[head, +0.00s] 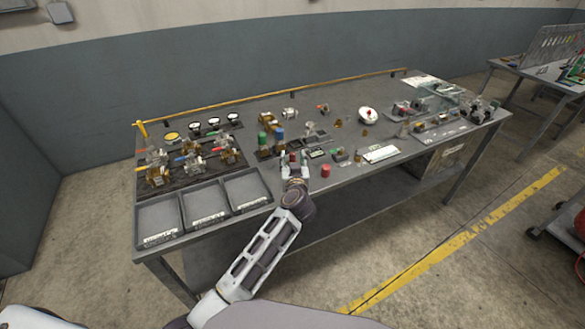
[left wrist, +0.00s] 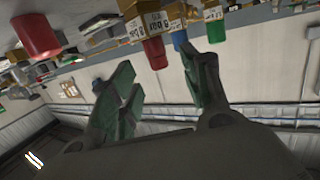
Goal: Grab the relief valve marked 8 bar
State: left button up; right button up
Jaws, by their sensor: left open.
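Several brass relief valves with coloured caps and white tags show at the top of the left wrist view, where the scene hangs upside down. One has a red cap (left wrist: 155,53), and a tag beside it (left wrist: 136,28) seems to read 8 bar. A blue cap (left wrist: 180,40) and a green cap (left wrist: 215,30) are to its right. In the head view stand the green-capped valve (head: 263,139) and the blue-capped valve (head: 279,135). My left gripper (head: 292,163) is open at the bench's front edge; its fingers (left wrist: 157,72) are either side of the red cap's line, apparently not touching it.
The grey bench (head: 345,95) also carries a separate red cylinder (head: 326,170), seen large in the left wrist view (left wrist: 35,37). Three grey trays (head: 205,225) are at its left front. Handled valves (head: 195,160) lie on a dark mat behind them. A white card (head: 381,154) is to the right.

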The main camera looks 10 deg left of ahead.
aim_at(293, 156)
pick_arm(q)
jog(key=shift+w+a+f, duration=0.1)
jog(key=shift+w+f, duration=0.1)
jog(key=shift+w, duration=0.25)
jog(key=shift+x, duration=0.9)
jog(key=shift+w+b, duration=0.3)
jog(key=shift+w, duration=0.05)
jog(key=shift+w+a+f, duration=0.15)
jog(key=shift+w+a, duration=0.05)
jog(key=shift+w, duration=0.2)
grip_shut()
pick_arm(e)
jog(key=shift+d+f, duration=0.4)
jog(key=shift+d, duration=0.25)
